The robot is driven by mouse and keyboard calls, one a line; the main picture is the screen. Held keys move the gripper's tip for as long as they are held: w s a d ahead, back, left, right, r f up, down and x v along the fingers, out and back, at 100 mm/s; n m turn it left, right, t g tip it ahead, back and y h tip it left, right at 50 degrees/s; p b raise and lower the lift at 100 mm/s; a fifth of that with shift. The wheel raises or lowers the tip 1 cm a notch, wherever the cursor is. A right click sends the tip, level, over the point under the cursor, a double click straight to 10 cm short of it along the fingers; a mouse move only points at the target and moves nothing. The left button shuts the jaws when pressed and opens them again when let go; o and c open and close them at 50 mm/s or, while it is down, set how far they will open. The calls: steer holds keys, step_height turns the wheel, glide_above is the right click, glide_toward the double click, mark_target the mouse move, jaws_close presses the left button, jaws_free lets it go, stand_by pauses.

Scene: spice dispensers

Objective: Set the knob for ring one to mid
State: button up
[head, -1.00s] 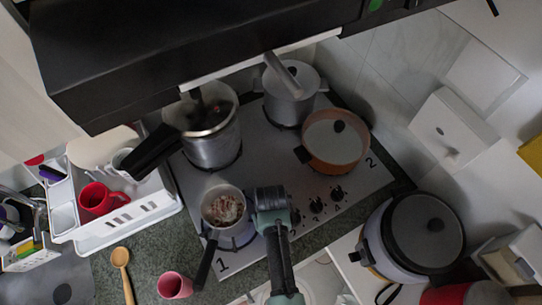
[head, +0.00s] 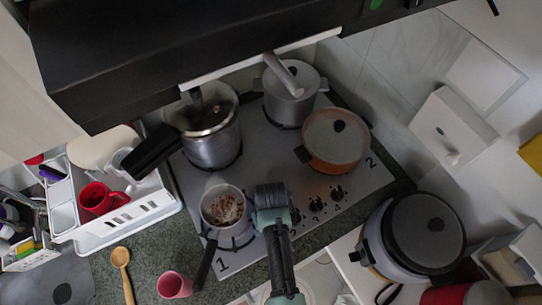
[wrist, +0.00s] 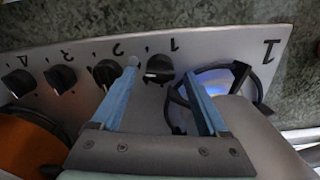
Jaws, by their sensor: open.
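The knob for ring one (wrist: 159,67) is a round black knob under the upside-down label 1 on the steel hob front in the wrist view. A light line crosses it roughly level in that picture. My gripper (wrist: 161,73) is open, with one blue finger on each side of this knob; I cannot tell whether either touches it. In the head view my gripper (head: 272,197) covers this knob. Ring one's burner (wrist: 215,79) shows a blue flame. A pot with food (head: 224,207) sits over it.
Knob two (wrist: 107,72) is close beside my left finger in the wrist view, with more knobs further left. An orange pan (head: 335,142) and tall metal pots (head: 290,98) stand on the hob (head: 275,150). The pot's dark handle (head: 206,262) sticks out left of my arm.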

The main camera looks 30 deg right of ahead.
step_height(320, 180, up, 12)
steer(key=b, duration=0.1)
steer(key=shift+f, duration=0.1)
stand_by(0.7)
